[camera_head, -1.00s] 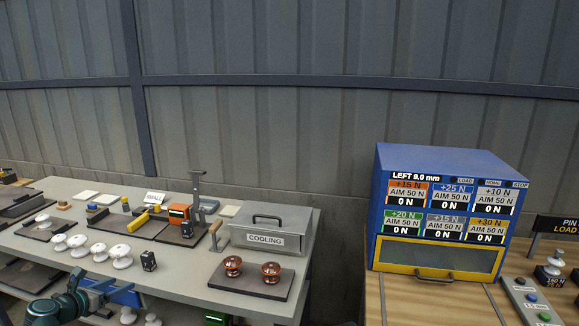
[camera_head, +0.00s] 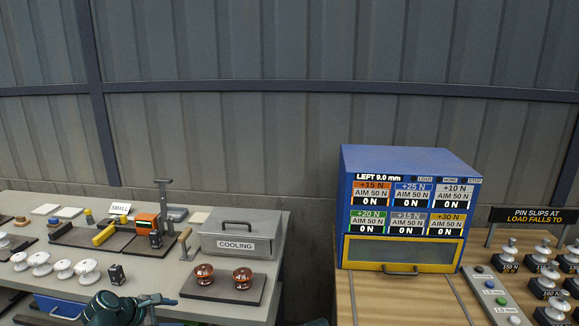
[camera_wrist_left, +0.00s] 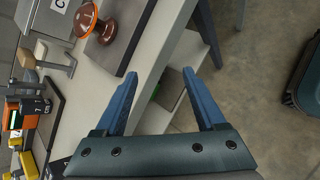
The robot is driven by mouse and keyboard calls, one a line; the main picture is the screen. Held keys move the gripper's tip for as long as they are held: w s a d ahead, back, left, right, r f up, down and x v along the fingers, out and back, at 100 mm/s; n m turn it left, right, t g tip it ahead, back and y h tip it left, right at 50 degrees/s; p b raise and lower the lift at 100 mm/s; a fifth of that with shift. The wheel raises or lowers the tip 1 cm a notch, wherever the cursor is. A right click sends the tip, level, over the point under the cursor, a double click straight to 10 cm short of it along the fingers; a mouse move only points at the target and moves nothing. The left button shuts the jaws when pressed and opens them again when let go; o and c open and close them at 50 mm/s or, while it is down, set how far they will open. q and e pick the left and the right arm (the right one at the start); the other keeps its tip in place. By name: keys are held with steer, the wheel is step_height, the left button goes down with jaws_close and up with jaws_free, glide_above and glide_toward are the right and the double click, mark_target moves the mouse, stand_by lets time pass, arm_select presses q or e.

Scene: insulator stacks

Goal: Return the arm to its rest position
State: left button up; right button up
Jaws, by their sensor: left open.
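My left arm shows at the bottom left of the head view, with its gripper (camera_head: 165,301) low by the front edge of the grey bench (camera_head: 150,283). In the left wrist view the two blue fingers of the gripper (camera_wrist_left: 160,76) stand wide apart with nothing between them. Behind them are the bench edge and the floor. My right gripper is not in view.
Two brown insulators (camera_head: 204,274) stand on a dark plate in front of the COOLING box (camera_head: 241,226). White insulators (camera_head: 63,268) line the bench's left front. A blue test cabinet (camera_head: 405,165) stands on the wooden table (camera_head: 345,300). Open floor (camera_wrist_left: 265,95) lies beside the bench.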

arm_select(q)
steer(key=s+d+m+g+y+p, duration=0.1)
steer(key=s+d+m+g+y, duration=0.1)
steer(key=s+d+m, duration=0.4)
steer(key=s+d+f+m+g+y+p, duration=0.1)
steer(key=s+d+m+g+y+p, duration=0.1)
steer(key=s+d+m, duration=0.4)
steer(key=s+d+m+g+y+p, duration=0.1)
steer(key=s+d+m+g, duration=0.3)
steer(key=d+m, duration=1)
steer(key=shift+s+d+f+y, duration=0.3)
steer(key=shift+s+d+y, duration=0.3)
steer(key=shift+s+d, duration=0.5)
steer(key=shift+w+d, duration=0.15)
